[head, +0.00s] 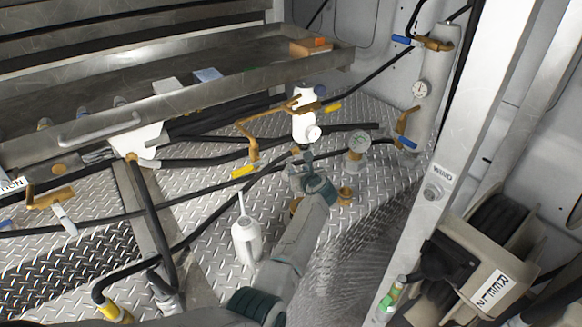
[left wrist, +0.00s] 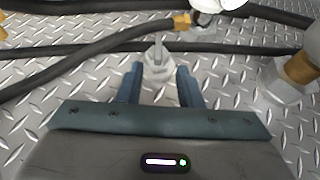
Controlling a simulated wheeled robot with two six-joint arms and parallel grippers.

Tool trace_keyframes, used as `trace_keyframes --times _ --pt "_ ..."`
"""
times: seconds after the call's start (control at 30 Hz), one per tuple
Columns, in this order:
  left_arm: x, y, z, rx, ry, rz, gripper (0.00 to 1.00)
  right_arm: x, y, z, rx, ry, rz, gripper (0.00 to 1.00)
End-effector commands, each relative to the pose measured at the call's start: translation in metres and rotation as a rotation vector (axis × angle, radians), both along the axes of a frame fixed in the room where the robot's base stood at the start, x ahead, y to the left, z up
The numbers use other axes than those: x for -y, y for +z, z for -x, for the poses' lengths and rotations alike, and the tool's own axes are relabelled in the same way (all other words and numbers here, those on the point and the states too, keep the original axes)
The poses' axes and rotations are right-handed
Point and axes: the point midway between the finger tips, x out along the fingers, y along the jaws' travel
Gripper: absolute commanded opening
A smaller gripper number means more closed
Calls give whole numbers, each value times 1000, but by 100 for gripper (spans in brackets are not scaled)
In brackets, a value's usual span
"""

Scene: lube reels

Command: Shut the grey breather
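In the left wrist view, a small grey fitting with an upright handle-like top (left wrist: 157,66), which looks like the grey breather, stands on the tread-plate floor. It appears between the tips of my left gripper (left wrist: 159,72), with a gap on each side. The blue-grey fingers are apart and hold nothing. Whether the tips are level with the fitting or above it I cannot tell. In the head view my left gripper (head: 301,177) reaches from the bottom to just below the white filter; the fitting is hard to make out there. My right gripper is not in view.
A white filter body (head: 304,125) with brass pipework stands just beyond the gripper. A white bottle (head: 246,240) stands left of my forearm. Black hoses (head: 205,161) cross the floor. A reel (head: 490,270) is at right.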

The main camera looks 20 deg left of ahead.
Motion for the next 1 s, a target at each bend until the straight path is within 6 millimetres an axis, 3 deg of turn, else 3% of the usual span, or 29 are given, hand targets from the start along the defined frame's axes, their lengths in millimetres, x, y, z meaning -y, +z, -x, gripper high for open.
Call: trace_keyframes --times 0.27,0.6,1.0 --pt "-21 -13 -29 1 -1 -6 33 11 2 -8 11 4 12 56" --pt "-41 -31 -60 1 -2 -6 33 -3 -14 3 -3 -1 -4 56" --pt "-52 -37 -76 3 -2 -5 33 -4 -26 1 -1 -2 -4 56"
